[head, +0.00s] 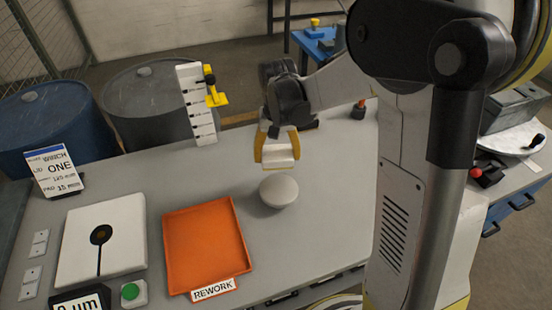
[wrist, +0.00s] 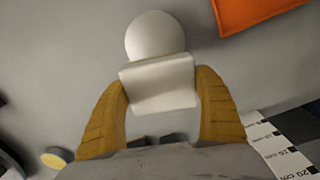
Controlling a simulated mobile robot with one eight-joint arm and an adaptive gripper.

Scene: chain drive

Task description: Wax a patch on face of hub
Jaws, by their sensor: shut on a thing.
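My gripper (head: 279,150) is shut on a small white block (head: 281,151), held between its yellow fingers above the bench. In the wrist view the block (wrist: 160,84) sits between both fingertips (wrist: 162,92). A round, pale, smooth-topped piece (head: 279,190) stands on the bench just below and in front of the block; it may be the hub, but no label shows this. In the wrist view this round piece (wrist: 155,36) appears just beyond the block, whose edge covers part of it. I cannot tell whether they touch; the head view shows a gap.
An orange tray (head: 206,245) marked REWORK lies left of the round piece. Further left are a white plate (head: 75,255) with a dark disc, a green button (head: 131,292) and a sign (head: 55,171). An upright scale (head: 197,103) stands behind. Bench right of the round piece is clear.

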